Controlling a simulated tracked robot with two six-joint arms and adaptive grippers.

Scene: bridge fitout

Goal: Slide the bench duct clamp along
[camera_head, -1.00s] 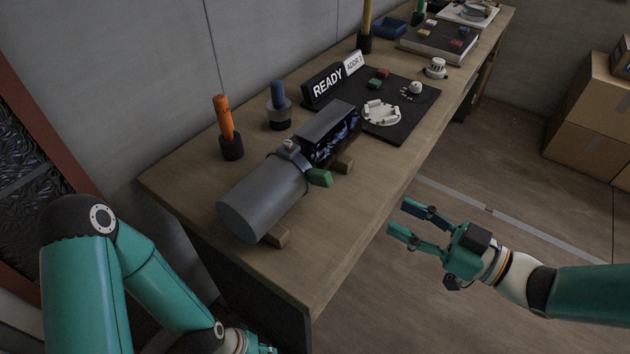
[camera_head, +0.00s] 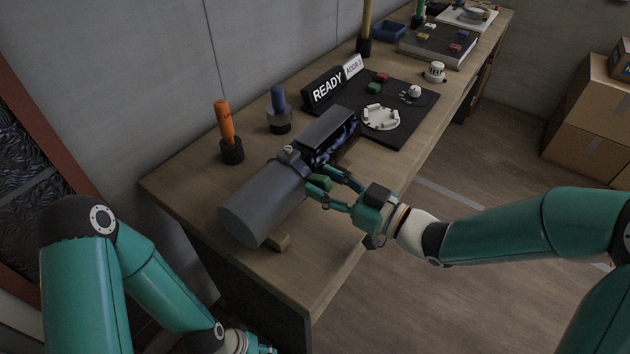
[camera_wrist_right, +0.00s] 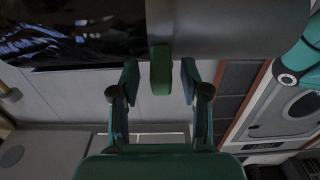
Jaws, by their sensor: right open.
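The grey bench duct (camera_head: 262,208) lies on wooden blocks on the workbench. A grey clamp (camera_head: 290,156) sits around it, with a green handle (camera_head: 319,183) sticking out toward the bench front. My right gripper (camera_head: 331,182) is open at the green handle. In the right wrist view, the green handle (camera_wrist_right: 160,70) stands between the two open fingertips (camera_wrist_right: 160,82), with a gap on each side. The grey duct (camera_wrist_right: 232,28) crosses the top of that view. My left arm is at the lower left; its gripper (camera_head: 262,349) is mostly cut off by the frame's bottom edge.
A dark glossy box section (camera_head: 328,128) adjoins the duct's far end. An orange-handled tool (camera_head: 226,125) and a blue-handled tool (camera_head: 279,100) stand behind. A READY sign (camera_head: 327,88) and a black mat (camera_head: 402,130) lie farther along. The bench's near corner is clear.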

